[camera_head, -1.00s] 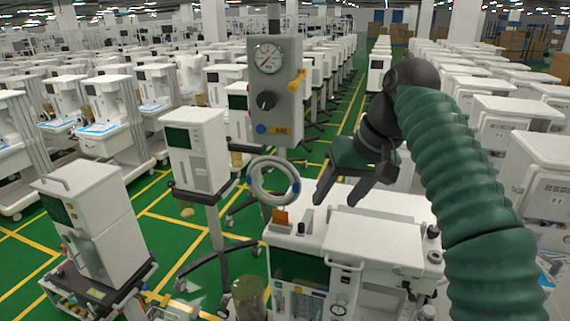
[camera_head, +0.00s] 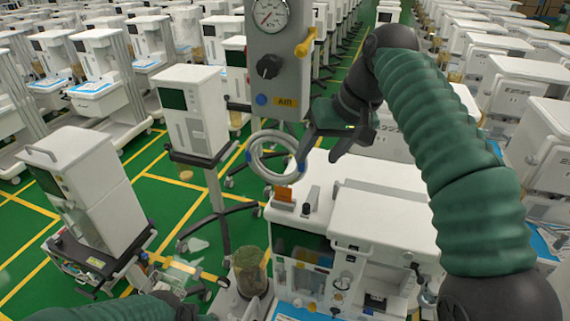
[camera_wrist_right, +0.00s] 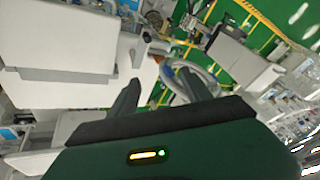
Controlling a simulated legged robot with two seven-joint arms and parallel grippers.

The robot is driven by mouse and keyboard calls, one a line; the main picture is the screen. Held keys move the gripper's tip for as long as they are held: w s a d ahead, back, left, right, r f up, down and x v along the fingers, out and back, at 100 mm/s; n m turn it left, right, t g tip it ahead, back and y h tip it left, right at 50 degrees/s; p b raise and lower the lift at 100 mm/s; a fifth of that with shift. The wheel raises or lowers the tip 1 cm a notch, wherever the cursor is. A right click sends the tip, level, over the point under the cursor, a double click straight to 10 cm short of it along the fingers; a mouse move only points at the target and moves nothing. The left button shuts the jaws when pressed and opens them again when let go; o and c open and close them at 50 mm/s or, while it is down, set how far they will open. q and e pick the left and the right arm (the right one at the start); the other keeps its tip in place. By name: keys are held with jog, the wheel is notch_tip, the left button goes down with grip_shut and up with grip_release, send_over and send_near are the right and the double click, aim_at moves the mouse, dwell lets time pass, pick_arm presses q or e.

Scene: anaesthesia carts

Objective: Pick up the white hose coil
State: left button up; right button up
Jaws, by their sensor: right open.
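The white hose coil (camera_head: 255,160) with blue bands hangs beside the grey AIR panel's post, just above the white cart's left rear corner. It also shows in the right wrist view (camera_wrist_right: 211,72), partly hidden behind a finger. My right gripper (camera_head: 316,160) is open and empty. Its fingers point down and left, close to the coil's right side in the head view. A green sleeve at the bottom left edge of the head view is mine; the left gripper's fingers do not show.
The grey AIR panel (camera_head: 284,85), with a gauge and yellow lever, stands just above the coil. The white anaesthesia cart (camera_head: 385,215) lies below my right gripper. A monitor stand (camera_head: 192,105) is at left. Green floor shows between carts.

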aim_at(300, 169)
jog(key=w+a+f, duration=0.3)
jog(key=shift+w+a+f+p, duration=0.3)
jog(key=shift+a+f, duration=0.05)
jog(key=shift+a, duration=0.05)
jog(key=f, duration=0.1)
jog(key=s+f+p, duration=0.1)
jog(key=shift+s+f, duration=0.1)
jog(key=shift+f, duration=0.25)
jog(key=shift+d+f, duration=0.1)
jog(key=shift+d, duration=0.1)
jog(key=shift+f, duration=0.1)
jog(key=shift+w+a+f, duration=0.2)
jog(key=shift+w+a, duration=0.05)
jog(key=shift+w, duration=0.4)
jog(key=c, duration=0.3)
jog(key=shift+w+a, duration=0.2)
jog(key=shift+c, duration=1.3)
jog(key=shift+s+a+r, duration=0.1)
jog(key=shift+s, duration=0.05)
jog(key=c, duration=0.5)
jog(key=shift+s, duration=0.15)
grip_shut()
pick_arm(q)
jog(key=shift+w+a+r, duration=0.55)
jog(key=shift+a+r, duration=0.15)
pick_arm(e)
jog(key=shift+s+d+r, duration=0.1)
jog(key=shift+s+d, duration=0.1)
jog(key=shift+d, duration=0.1)
